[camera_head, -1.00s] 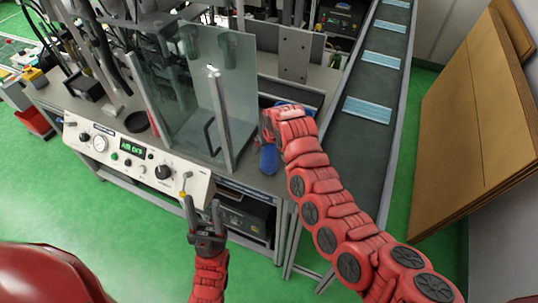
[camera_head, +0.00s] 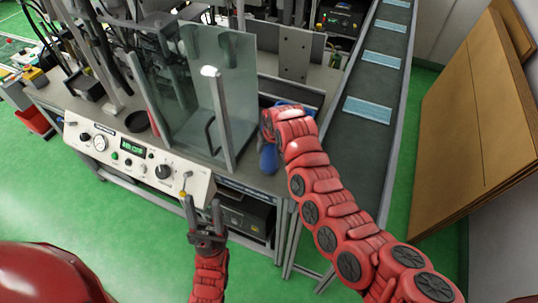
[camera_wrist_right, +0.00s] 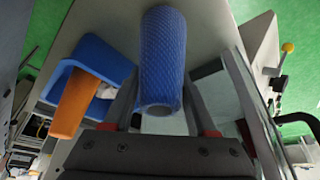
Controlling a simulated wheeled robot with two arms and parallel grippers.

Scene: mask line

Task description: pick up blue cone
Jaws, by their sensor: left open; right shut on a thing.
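The blue cone (camera_wrist_right: 163,50) has a textured surface and stands between the two fingers of my right gripper (camera_wrist_right: 162,88) in the right wrist view. The gripper is shut on it. In the head view the blue cone (camera_head: 268,158) shows below my right gripper (camera_head: 268,130), near the front edge of the bench. The fingertips are largely hidden there by my own arm. My left gripper (camera_head: 205,212) is open and empty, in front of the control panel.
A blue holder (camera_wrist_right: 88,52) with an orange piece (camera_wrist_right: 74,103) is beside the cone in the wrist view. A clear guard (camera_head: 205,90) stands left of my right gripper. A conveyor (camera_head: 365,135) with blue masks runs to the right. The control panel (camera_head: 135,160) fronts the bench.

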